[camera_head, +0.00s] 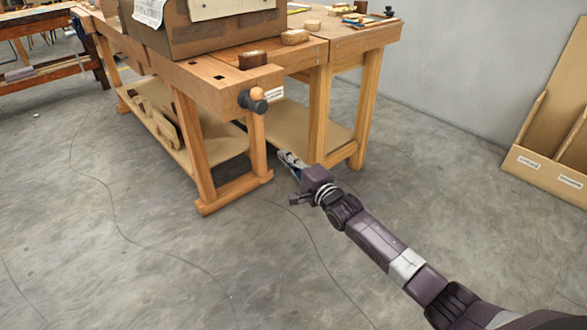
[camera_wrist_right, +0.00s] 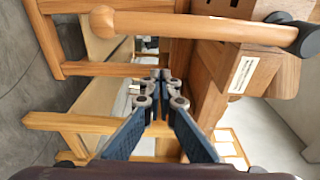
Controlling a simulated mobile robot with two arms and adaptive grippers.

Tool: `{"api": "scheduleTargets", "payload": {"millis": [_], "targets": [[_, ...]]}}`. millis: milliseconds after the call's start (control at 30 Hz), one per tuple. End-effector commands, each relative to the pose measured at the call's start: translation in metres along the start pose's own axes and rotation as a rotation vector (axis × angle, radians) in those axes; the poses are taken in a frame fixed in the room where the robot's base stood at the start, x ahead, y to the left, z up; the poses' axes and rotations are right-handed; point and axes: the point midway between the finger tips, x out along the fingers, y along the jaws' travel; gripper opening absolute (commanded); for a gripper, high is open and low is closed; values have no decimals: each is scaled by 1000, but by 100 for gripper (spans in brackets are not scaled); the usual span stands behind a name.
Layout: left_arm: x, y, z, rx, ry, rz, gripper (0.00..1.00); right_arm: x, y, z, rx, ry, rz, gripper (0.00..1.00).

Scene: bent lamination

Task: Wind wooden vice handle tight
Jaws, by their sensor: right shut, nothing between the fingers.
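The wooden vice handle (camera_head: 257,93) shows in the head view as a round knob at the dark vice hub (camera_head: 249,104) on the workbench's near end. In the right wrist view the handle (camera_wrist_right: 200,27) is a pale bar across the top. Its ball end is at the left, and its right end meets the dark hub (camera_wrist_right: 309,40). My right gripper (camera_head: 284,156) is below and right of the hub in the head view. In the wrist view its fingertips (camera_wrist_right: 160,76) meet, shut and empty, apart from the handle. My left gripper is not in view.
The workbench (camera_head: 215,75) carries a large brown box (camera_head: 205,30) and small wooden blocks (camera_head: 295,37). Its legs and low shelf (camera_head: 290,125) are beside my right gripper. A wooden rack (camera_head: 545,160) stands at the right wall. The floor in front is clear.

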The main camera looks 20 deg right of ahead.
Motion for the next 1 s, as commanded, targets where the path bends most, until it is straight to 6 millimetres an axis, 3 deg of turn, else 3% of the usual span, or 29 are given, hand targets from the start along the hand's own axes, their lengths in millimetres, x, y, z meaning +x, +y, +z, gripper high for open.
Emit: {"api": "scheduleTargets", "payload": {"millis": [133,200,400,1000], "targets": [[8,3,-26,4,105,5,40,23,1,0,-1,1,-1,0],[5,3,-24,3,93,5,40,17,2,15,6,-4,2,0],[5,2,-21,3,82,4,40,9,1,34,2,-2,0,0],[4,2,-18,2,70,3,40,7,0,39,5,0,2,0]]}}
